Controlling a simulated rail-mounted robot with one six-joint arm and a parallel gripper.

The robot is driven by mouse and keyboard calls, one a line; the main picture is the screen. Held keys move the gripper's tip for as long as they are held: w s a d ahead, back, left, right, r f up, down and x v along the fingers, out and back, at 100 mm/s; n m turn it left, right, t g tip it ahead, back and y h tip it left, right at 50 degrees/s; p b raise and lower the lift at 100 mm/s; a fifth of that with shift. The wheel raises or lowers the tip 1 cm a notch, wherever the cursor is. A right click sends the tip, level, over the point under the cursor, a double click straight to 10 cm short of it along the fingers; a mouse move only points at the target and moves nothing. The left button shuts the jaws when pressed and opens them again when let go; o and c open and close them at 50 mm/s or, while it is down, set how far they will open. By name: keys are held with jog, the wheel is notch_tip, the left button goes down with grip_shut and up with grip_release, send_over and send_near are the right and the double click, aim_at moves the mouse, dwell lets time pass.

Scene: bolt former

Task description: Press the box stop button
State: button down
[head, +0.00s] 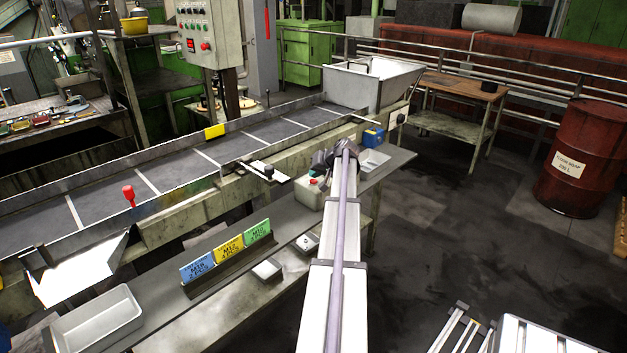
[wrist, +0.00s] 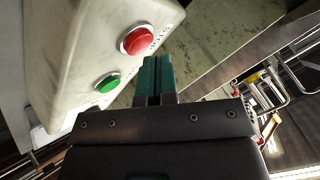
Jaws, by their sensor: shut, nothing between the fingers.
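The off-white button box (wrist: 75,50) fills the upper left of the wrist view. It carries a red button (wrist: 138,40) with partly visible "STOP" lettering beside it, and a green button (wrist: 108,82). In the head view the box (head: 308,199) stands on the bench ledge beside the conveyor, with its red button (head: 313,182) on top. My gripper (wrist: 158,60) has teal fingers closed together with nothing between them. In the wrist view the fingertips are just below and right of the red button, with a small gap in the picture. My arm partly hides the box in the head view.
The conveyor (head: 200,159) runs behind the box. A blue box (head: 373,137) and a pale tray (head: 374,162) are on the ledge beyond my wrist. Coloured sign cards (head: 228,256) stand nearer on the ledge.

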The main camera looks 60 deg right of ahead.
aim_at(315, 180)
notch_tip(315, 180, up, 6)
jog(key=p, duration=0.6)
jog(key=shift+r, duration=0.1)
